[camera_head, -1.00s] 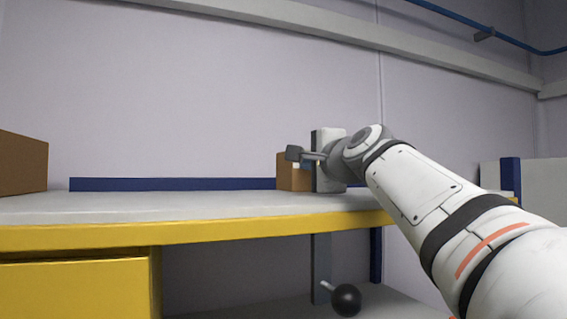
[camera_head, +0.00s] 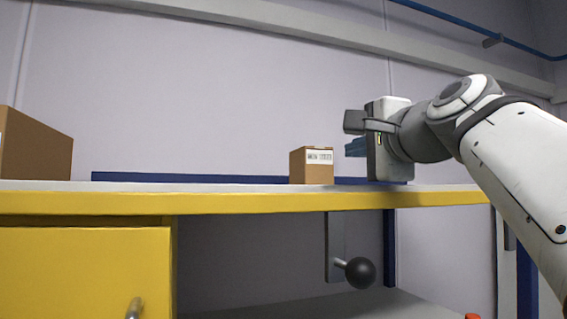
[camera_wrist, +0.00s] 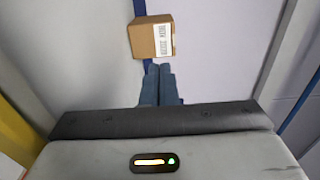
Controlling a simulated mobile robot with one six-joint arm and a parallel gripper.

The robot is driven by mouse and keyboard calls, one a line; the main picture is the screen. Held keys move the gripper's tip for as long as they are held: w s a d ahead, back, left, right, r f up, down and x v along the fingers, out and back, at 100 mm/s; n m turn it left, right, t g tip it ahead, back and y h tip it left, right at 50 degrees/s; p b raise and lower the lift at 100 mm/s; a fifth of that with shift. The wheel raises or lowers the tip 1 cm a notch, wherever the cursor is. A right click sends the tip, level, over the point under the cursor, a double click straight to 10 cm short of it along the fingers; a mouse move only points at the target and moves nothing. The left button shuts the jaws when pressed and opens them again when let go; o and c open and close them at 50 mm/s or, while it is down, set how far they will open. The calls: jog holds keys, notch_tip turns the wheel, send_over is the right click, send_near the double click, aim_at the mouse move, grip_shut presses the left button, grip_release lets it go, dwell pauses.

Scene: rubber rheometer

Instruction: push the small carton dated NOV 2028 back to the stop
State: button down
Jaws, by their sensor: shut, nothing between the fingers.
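The small brown carton (camera_head: 311,167) stands upright on the bench top near its back edge. It bears a white label with dark print, too small to read surely. A blue strip (camera_head: 180,178) runs along the back of the bench. Carton and strip overlap in both views; I cannot tell whether they touch. My gripper (camera_head: 349,149) is shut and empty, to the right of the carton with its blue fingers pointing left. In the wrist view the carton (camera_wrist: 150,38) lies just beyond my fingertips (camera_wrist: 159,68), with a narrow apparent gap.
A larger brown box (camera_head: 35,147) stands at the left end of the bench. The bench top (camera_head: 230,187) between the two boxes is clear. Below are a yellow cabinet (camera_head: 85,275) and a black ball knob (camera_head: 360,272). A wall stands close behind the bench.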

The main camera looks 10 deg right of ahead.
jog(key=shift+s, duration=0.2)
jog(key=c, duration=2.1)
grip_release()
jog(key=shift+c, duration=0.2)
